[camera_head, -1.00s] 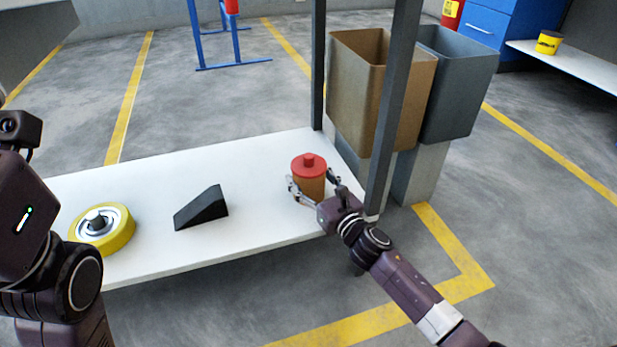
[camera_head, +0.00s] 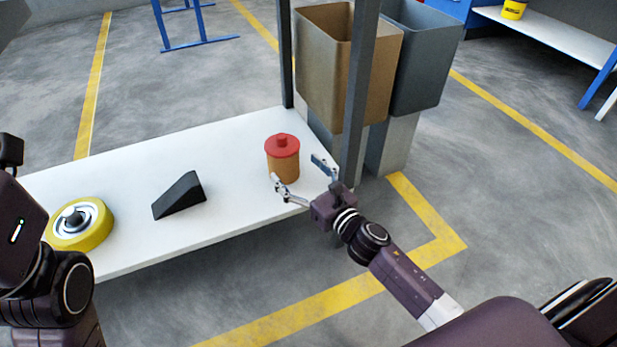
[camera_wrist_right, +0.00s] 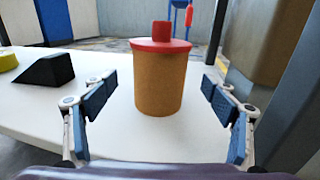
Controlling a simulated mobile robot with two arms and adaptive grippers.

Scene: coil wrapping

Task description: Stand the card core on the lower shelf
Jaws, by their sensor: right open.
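The card core (camera_head: 283,165), a brown cylinder with a red knobbed cap (camera_head: 282,147), stands upright on the white shelf (camera_head: 232,140) near its right end. It also shows upright in the right wrist view (camera_wrist_right: 160,83). My right gripper (camera_head: 299,172) is open at the core's near right side. In the right wrist view its blue-padded fingers (camera_wrist_right: 161,100) are spread wide to both sides, with gaps between them and the core. Part of my left arm shows at the left edge of the head view, but its gripper is out of sight.
A black wedge (camera_head: 180,196) and a yellow roll (camera_head: 80,224) lie on the shelf to the left. A dark upright post (camera_head: 360,90) stands close to my right gripper. A brown bin (camera_head: 322,70) and a grey bin (camera_head: 421,60) stand behind it.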

